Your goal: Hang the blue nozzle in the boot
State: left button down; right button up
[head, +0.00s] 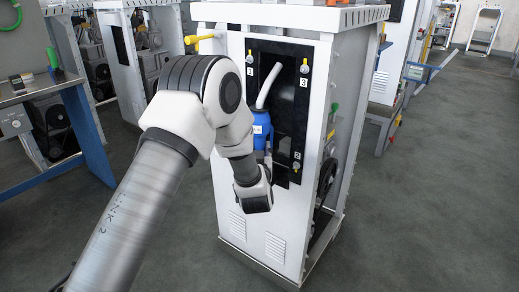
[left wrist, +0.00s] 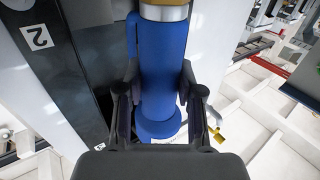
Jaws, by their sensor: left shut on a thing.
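The blue nozzle (head: 262,128) stands roughly upright in front of the dispenser's black panel (head: 290,108), its pale spout (head: 268,86) pointing up and leaning right. In the left wrist view the blue nozzle body (left wrist: 162,65) fills the space between the fingers of my left gripper (left wrist: 160,88), which is shut on it. In the head view my wrist hides most of this gripper and the nozzle's lower part. The boot cannot be clearly picked out on the black panel, and I cannot tell whether the nozzle touches it. My right gripper is not in view.
The white dispenser cabinet (head: 225,218) carries labels 1, 2 and 3 by small brass fittings on the panel. A blue-framed bench (head: 88,135) stands at left. Open floor (head: 420,215) lies to the right.

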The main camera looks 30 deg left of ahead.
pick_arm(q)
jog(key=shift+f+b, duration=1.7)
jog(key=shift+f, duration=0.9)
jog(key=c, duration=0.7)
grip_release()
jog(key=shift+o, duration=0.2)
jog(key=shift+s+f, duration=0.1)
jog(key=shift+f, duration=0.05)
jog(key=v, duration=1.2)
